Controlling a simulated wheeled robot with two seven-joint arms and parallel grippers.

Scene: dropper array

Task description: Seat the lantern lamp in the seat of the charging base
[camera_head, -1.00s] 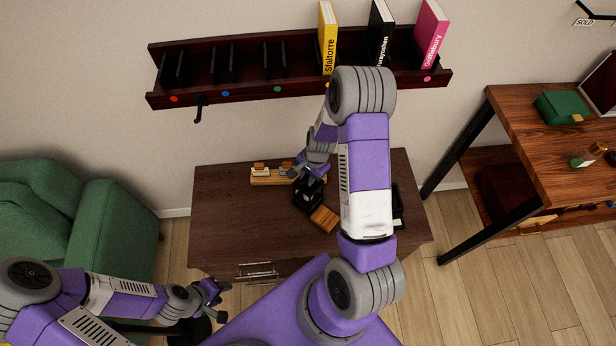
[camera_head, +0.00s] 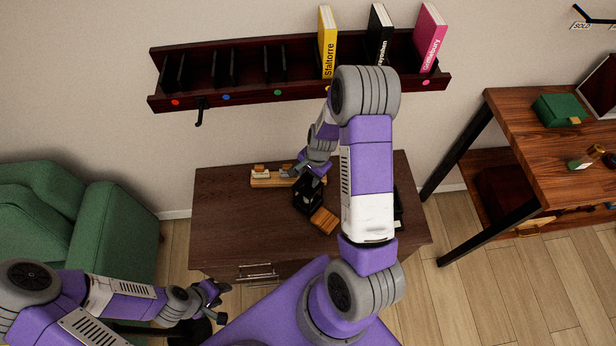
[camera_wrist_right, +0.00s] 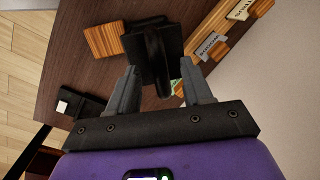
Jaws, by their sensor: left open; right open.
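The black lantern lamp (camera_head: 307,195) stands on the brown cabinet top, partly covered by my right gripper in the head view. In the right wrist view the lantern (camera_wrist_right: 157,45) is just ahead of the fingertips. My right gripper (camera_wrist_right: 160,76) is open, with its fingers apart on either side of the lantern's near part; I cannot tell whether they touch it. A dark block with a white patch (camera_wrist_right: 84,110), possibly the charging base, lies toward the cabinet's right end. My right arm hides most of it in the head view. My left gripper (camera_head: 216,294) is open and empty, left of the cabinet front.
A wooden block (camera_head: 324,220) lies right beside the lantern. A wooden holder (camera_head: 262,181) with labelled pieces lies behind it. The cabinet top (camera_head: 225,225) is clear at the left. A wall shelf (camera_head: 300,93) with books hangs above. A green armchair (camera_head: 115,225) stands left.

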